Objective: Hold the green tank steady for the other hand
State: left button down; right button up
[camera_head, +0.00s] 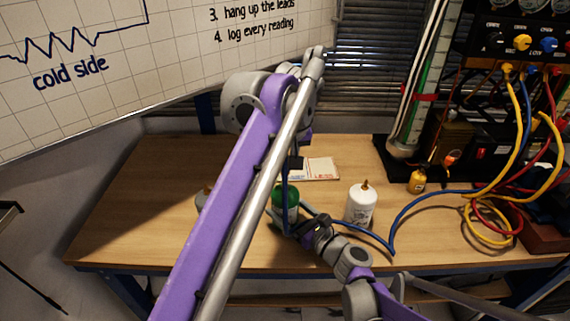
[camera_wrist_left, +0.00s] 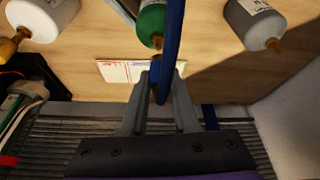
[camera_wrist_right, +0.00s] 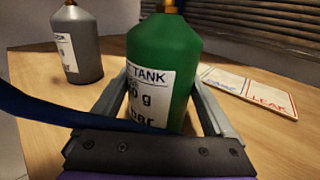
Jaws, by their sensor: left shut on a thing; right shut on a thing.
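The green tank (camera_head: 285,194) stands on the bench, partly hidden by my left arm in the head view. It fills the middle of the right wrist view (camera_wrist_right: 175,70), with a white label and a brass tip at the top. My right gripper (camera_wrist_right: 160,92) is shut on its body, one finger on each side. My left gripper (camera_wrist_left: 160,74) is shut on a blue hose (camera_wrist_left: 173,35) above the bench. In the left wrist view the hose runs past the green tank (camera_wrist_left: 152,20). I cannot tell whether the hose end touches the tank's tip.
A white bottle (camera_head: 361,206) stands right of the green tank, and a grey one (camera_wrist_right: 77,45) on its other side. A card (camera_head: 318,169) lies behind. The blue hose loops right to a rig with coloured leads (camera_head: 520,110). The bench's left part is clear.

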pick_arm(q)
jog(key=shift+r, duration=0.5)
pick_arm(e)
jog(key=o, duration=1.4)
jog(key=v, duration=1.2)
pick_arm(q)
jog(key=shift+s+r+p, duration=0.15)
jog(key=shift+r+p, duration=1.2)
jog(key=shift+r, duration=0.35)
jog(key=shift+s+r+p, duration=0.15)
jog(key=shift+r+p, duration=1.2)
jog(key=shift+r, duration=0.3)
pick_arm(e)
notch_tip(320, 180, up, 7)
